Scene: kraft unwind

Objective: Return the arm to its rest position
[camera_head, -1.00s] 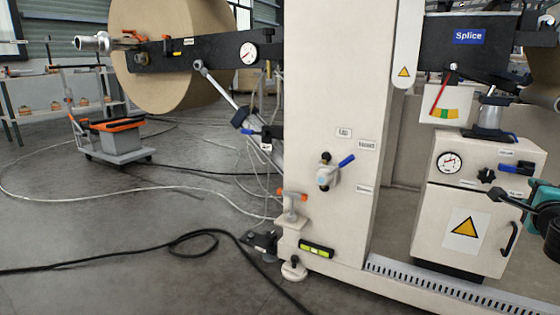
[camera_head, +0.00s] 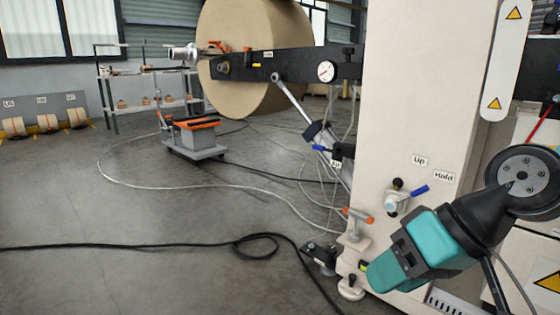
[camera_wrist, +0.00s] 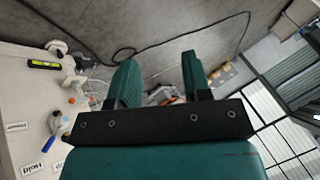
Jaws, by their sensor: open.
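My gripper (camera_wrist: 160,64) shows in the wrist view with its two teal fingers apart and nothing between them. In the head view my teal gripper (camera_head: 385,272) is at the lower right, pointing down and left. It is in front of the lower part of the cream machine column (camera_head: 420,75), below the blue-handled valve (camera_head: 398,198). My dark wrist joints reach up to the right edge. I cannot tell whether the gripper touches the column.
The large kraft roll (camera_head: 230,85) hangs on the black arm (camera_head: 295,66) left of the column. A grey cart (camera_head: 200,141) stands on the floor behind. A black cable (camera_head: 130,246) and a pale hose (camera_head: 165,187) lie across the otherwise open floor at left.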

